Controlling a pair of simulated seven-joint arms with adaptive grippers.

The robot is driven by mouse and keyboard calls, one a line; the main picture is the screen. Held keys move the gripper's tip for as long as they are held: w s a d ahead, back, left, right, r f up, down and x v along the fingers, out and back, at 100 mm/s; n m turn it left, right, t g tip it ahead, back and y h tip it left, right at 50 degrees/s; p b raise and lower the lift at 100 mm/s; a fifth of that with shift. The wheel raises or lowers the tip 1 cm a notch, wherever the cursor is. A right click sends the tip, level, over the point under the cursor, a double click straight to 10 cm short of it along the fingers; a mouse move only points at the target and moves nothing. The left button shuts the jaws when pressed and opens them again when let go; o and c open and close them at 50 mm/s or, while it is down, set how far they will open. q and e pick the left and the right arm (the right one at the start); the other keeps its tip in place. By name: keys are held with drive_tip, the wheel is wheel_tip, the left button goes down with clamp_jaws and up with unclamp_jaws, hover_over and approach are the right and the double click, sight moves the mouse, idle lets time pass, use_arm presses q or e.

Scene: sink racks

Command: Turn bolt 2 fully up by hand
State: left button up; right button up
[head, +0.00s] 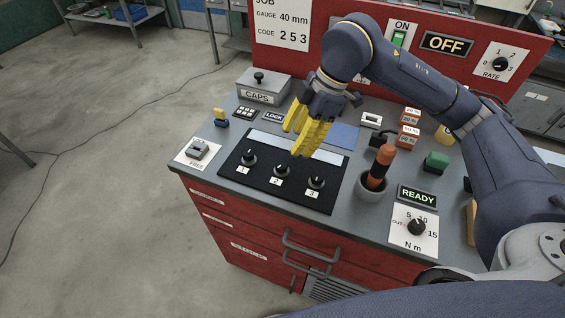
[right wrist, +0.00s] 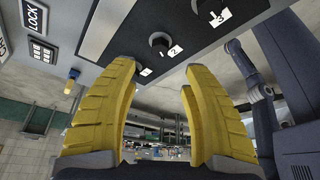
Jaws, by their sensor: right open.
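Bolt 2 (head: 281,171) is the middle of three dark knob-like bolts on a black mat (head: 250,188). It has a label "2" in front of it. Bolt 1 (head: 248,157) is on its left and bolt 3 (head: 316,183) on its right. My right gripper (head: 298,140), with yellow fingers, is open and empty above the back of the mat, apart from the bolts. In the right wrist view, bolt 2 (right wrist: 160,40) shows upright in picture between and beyond the fingertips (right wrist: 159,66). My left gripper is out of view.
A grey cup with an orange-handled tool (head: 379,165) stands right of the mat. A torque dial (head: 417,226) and READY sign (head: 417,196) are farther right. A CAPS box (head: 263,86) stands behind left. A switch on a FREE card (head: 198,149) is left.

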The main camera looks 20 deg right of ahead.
sight(282, 165)
drive_tip(key=x, duration=0.9)
drive_tip(key=shift+a+f, duration=0.1)
drive_tip(key=shift+f, duration=0.05)
drive_tip(key=shift+c, duration=0.6)
clamp_jaws()
